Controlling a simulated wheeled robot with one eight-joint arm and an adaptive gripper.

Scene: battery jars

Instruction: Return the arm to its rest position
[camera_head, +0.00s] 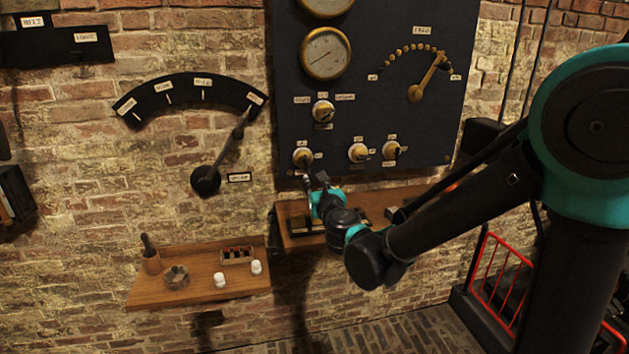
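My arm reaches in from the right, and its end is held out in front of the wall. My gripper (313,182) is small and dark in this view, just below the lower left knob (303,156) of the dark panel (290,60). It is above the left part of the right wooden shelf (378,203). I cannot tell whether it touches the knob or the panel. Its fingers are too small to tell whether they are open or shut, and I see no object clearly held.
The left wooden shelf (200,292) holds two white jars, a brown cup and a small box (237,255). A wall lever (226,160) points up right under a black arc scale. A red rail (497,275) stands at the lower right. The floor in front is clear.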

